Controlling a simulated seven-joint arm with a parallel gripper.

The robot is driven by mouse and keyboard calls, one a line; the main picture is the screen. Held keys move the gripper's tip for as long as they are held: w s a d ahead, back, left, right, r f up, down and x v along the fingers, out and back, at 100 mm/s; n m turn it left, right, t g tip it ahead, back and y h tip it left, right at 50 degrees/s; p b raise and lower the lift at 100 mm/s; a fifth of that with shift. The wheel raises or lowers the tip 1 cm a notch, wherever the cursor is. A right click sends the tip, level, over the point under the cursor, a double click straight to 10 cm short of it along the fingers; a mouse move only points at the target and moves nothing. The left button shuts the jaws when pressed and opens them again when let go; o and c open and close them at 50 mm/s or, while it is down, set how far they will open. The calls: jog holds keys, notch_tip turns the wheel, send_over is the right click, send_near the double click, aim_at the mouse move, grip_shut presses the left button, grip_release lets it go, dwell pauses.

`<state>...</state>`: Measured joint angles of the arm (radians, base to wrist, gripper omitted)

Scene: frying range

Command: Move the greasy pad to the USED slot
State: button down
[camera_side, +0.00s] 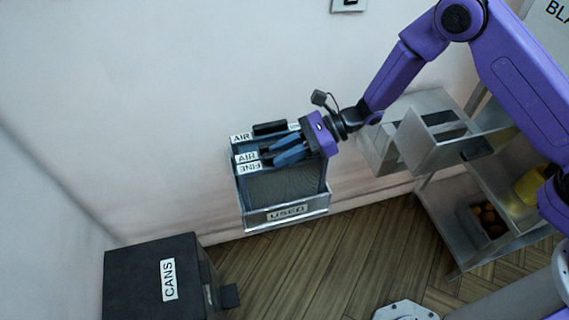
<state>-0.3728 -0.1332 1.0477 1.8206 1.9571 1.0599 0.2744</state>
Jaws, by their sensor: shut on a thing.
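My gripper (266,154) reaches in from the right over the top of a grey rack (321,206) on the wall. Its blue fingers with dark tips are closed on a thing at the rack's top. A dark grey mesh panel (285,186) stands below the fingers, inside the rack; it appears to be the pad they hold. I cannot tell how greasy it is. The USED label (287,213) is on the rack's front wall, just below and in front of the panel. The panel's lower edge is hidden by that wall.
Labels reading AIR, AIR and FINE (249,168) mark the rack's left edge. A black CANS box (138,283) stands at the lower left. A metal shelf unit (444,218) with grey boxes is at the right. The wooden floor between is mostly clear.

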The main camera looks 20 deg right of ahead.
jog(key=shift+f, duration=1.85)
jog(key=c, duration=1)
grip_release()
jog(key=shift+f, duration=0.1)
jog(key=v, duration=1.2)
